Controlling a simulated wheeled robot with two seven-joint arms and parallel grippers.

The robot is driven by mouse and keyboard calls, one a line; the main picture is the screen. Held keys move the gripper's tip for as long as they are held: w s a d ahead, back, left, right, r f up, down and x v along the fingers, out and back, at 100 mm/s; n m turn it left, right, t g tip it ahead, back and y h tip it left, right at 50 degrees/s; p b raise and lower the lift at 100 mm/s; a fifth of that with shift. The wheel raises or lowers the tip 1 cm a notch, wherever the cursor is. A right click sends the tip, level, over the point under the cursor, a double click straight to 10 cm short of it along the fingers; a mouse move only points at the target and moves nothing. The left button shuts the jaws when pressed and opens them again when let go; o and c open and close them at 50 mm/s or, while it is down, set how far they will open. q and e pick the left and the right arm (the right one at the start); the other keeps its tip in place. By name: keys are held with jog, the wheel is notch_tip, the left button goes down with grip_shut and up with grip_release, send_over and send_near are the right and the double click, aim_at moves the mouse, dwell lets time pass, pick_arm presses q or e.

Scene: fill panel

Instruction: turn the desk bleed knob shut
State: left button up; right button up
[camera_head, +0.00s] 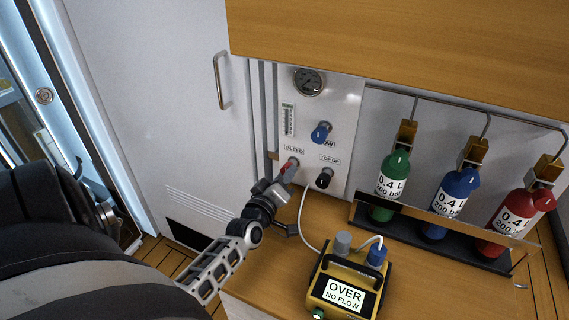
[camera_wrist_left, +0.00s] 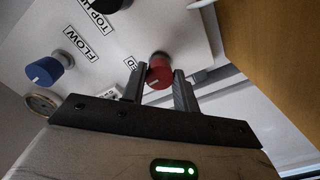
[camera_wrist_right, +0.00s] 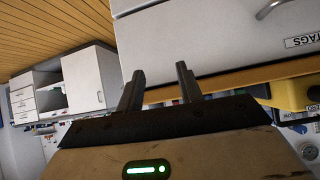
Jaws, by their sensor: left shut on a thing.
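The red bleed knob (camera_head: 291,164) sits low on the white panel (camera_head: 341,107), under the BLEED label. My left gripper (camera_head: 285,172) reaches it from the lower left. In the left wrist view the red knob (camera_wrist_left: 160,72) lies between the two fingertips of my left gripper (camera_wrist_left: 157,85), which is shut on it. A white mark shows on the knob's face. My right gripper (camera_wrist_right: 160,82) shows in the right wrist view with its fingers apart and nothing between them.
A blue FLOW knob (camera_head: 321,132) and a black TOP UP knob (camera_head: 324,178) sit close by. A yellow meter (camera_head: 345,285) reading OVER NO FLOW stands on the desk. Green (camera_head: 390,185), blue (camera_head: 455,195) and red (camera_head: 512,222) bottles stand in a rack at right.

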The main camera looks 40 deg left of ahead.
pick_arm(q)
jog(key=shift+f+m, duration=0.1)
jog(key=shift+m, duration=0.4)
jog(key=o, duration=1)
jog(key=shift+c, duration=0.2)
jog(key=shift+s, duration=0.1)
jog(key=b+v, duration=0.1)
jog(key=v, duration=1.4)
jog(key=shift+s+d+b, duration=0.15)
jog(key=shift+s+b, duration=0.2)
pick_arm(e)
jog(key=shift+w+a+f, duration=0.2)
jog(key=shift+a+f, duration=0.05)
jog(key=shift+f, duration=0.1)
